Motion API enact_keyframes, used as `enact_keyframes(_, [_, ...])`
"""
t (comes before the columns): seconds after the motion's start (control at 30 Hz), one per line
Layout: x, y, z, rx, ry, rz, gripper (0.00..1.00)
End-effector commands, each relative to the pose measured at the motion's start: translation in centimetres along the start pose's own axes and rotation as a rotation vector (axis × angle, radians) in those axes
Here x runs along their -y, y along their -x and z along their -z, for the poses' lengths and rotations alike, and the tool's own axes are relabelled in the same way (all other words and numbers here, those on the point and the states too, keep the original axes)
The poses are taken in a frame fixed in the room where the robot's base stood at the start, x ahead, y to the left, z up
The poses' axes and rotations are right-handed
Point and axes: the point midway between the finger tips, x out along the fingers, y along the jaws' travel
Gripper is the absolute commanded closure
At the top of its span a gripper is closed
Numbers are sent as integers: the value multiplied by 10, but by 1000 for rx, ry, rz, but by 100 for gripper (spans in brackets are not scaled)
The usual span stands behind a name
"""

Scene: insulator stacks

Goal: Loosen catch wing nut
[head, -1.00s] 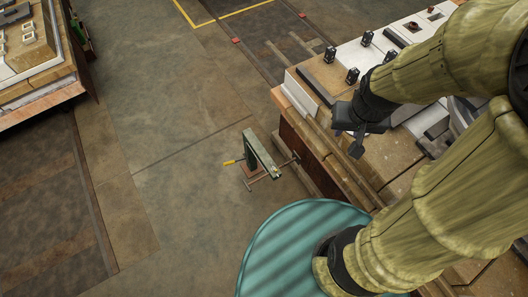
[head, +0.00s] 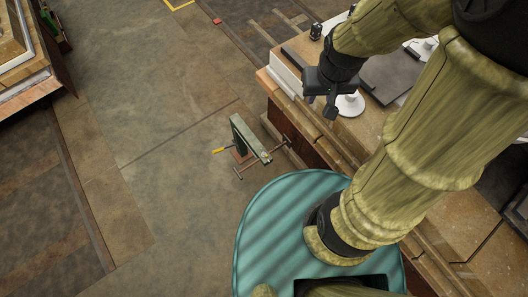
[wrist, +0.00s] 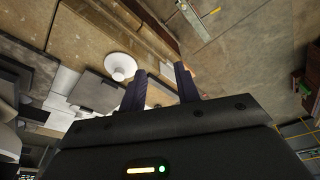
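My gripper (head: 320,104) is above the left edge of the workbench at the right of the head view. In the wrist view its two dark fingers (wrist: 161,88) stand apart with nothing between them. A white round disc with a raised centre (head: 350,104) lies on the bench just beyond the fingers. It also shows in the wrist view (wrist: 120,66), left of the fingers. I cannot pick out a catch or wing nut in either view; it may be too small or hidden by my arm.
A dark flat panel (head: 393,76) lies on the bench (head: 352,140) behind the disc. A green stand with a yellow handle (head: 246,137) is on the floor left of the bench. Another loaded bench (head: 30,95) is at far left. Open floor (head: 150,140) lies between.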

Motion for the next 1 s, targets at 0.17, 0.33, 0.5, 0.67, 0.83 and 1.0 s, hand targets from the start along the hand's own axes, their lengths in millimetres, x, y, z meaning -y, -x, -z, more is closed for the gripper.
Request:
enact_keyframes(0.17, [15,-69,7,32,81,5,68])
enact_keyframes(0.33, [29,-126,16,63,157,11,68])
enact_keyframes(0.5, [46,-183,23,93,237,20,68])
enact_keyframes(0.67, [64,-238,28,119,312,29,68])
enact_keyframes(0.83, [84,-298,31,148,388,40,68])
enact_keyframes(1.0, [105,-359,32,175,461,51,68])
